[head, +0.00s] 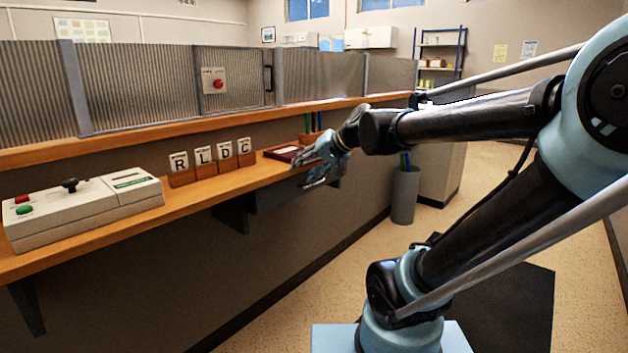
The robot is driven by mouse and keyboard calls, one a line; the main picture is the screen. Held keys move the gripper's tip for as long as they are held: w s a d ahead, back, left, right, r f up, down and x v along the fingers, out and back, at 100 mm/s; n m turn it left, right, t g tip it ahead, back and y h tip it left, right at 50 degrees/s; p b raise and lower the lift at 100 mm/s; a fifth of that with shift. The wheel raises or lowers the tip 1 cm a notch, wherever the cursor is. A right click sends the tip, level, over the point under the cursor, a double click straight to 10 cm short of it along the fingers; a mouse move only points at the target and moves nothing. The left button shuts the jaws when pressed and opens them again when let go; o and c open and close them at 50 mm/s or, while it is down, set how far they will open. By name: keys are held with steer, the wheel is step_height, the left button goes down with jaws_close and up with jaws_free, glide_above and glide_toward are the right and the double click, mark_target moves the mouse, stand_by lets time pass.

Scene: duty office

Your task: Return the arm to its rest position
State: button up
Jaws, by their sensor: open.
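My gripper (318,165) is at the end of my outstretched arm, in the middle of the head view. It is open and I see nothing between its fingers. It is at the front edge of the wooden counter (225,185), close to a dark red tray (283,153). I cannot tell whether it touches the counter or the tray. My arm reaches in from the right side, and its forearm is roughly level.
A control box (85,208) with buttons and a lever stands at the counter's left. Several letter cards (201,157) stand in wooden blocks. Corrugated panels (140,85) run behind the counter. A grey bin (405,195) stands on the floor beyond my gripper. Floor at right is free.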

steer(key=s+d+f+g+h, duration=0.4)
steer(key=s+d+f+h, duration=0.4)
steer(key=s+d+f, duration=0.9)
steer(key=d+f, duration=0.2)
steer(key=d, duration=0.2)
steer(key=shift+s+d+f, duration=0.25)
steer(key=shift+s+f, duration=0.05)
steer(key=shift+s, duration=0.05)
